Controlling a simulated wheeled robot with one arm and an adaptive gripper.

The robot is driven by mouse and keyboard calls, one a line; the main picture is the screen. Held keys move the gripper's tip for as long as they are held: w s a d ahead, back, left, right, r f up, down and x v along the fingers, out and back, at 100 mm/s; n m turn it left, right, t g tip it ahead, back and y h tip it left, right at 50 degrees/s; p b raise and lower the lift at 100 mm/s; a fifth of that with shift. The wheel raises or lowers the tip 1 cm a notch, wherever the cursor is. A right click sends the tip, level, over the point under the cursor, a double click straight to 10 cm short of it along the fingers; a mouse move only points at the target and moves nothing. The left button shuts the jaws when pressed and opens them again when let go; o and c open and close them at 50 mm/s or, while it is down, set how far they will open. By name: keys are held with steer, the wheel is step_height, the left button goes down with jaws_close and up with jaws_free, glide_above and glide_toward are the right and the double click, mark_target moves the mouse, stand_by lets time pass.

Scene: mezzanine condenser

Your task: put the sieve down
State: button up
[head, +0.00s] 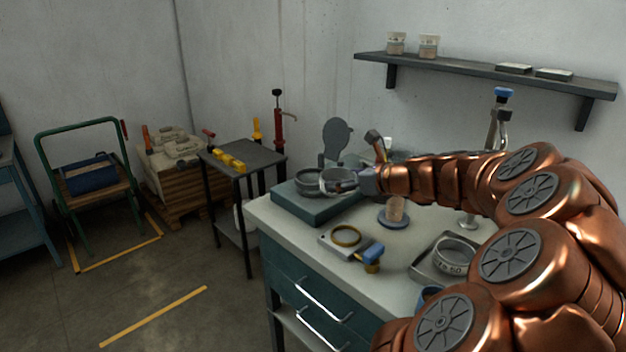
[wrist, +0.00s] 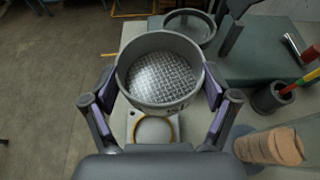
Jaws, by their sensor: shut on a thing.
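The sieve (wrist: 160,100) is a round grey ring with a silver wire mesh bottom. My gripper (wrist: 160,88) is shut on it, one finger on each side of its outer wall. In the head view the sieve (head: 334,184) is at my gripper (head: 350,181), partly hidden by it, above the bench beside a teal base. In the wrist view a light plate with a brass ring (wrist: 171,131) shows below the sieve, partly covered by it. The plate (head: 326,239) lies on the bench top in the head view.
The teal base (head: 310,210) carries a grey ring (head: 307,177). A cork-coloured block (head: 394,208) stands on a blue disc right of the plate. A brush with a blue head (head: 373,252) lies close by. A tray (head: 424,268) holds another sieve (head: 455,254). My arm covers the bench's right side.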

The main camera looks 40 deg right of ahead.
steer(key=p, duration=0.1)
glide_above(319, 181)
steer(key=shift+a+f, duration=0.25)
steer(key=shift+f, duration=0.5)
steer(key=shift+w+f, duration=0.15)
steer(key=shift+f, duration=1.55)
steer(key=shift+f, duration=0.1)
steer(key=o, duration=0.9)
steer(key=shift+d, duration=0.1)
steer(key=shift+s+r, duration=0.2)
steer(key=v, duration=1.1)
steer(key=shift+s+r, duration=0.15)
steer(key=shift+s, duration=0.1)
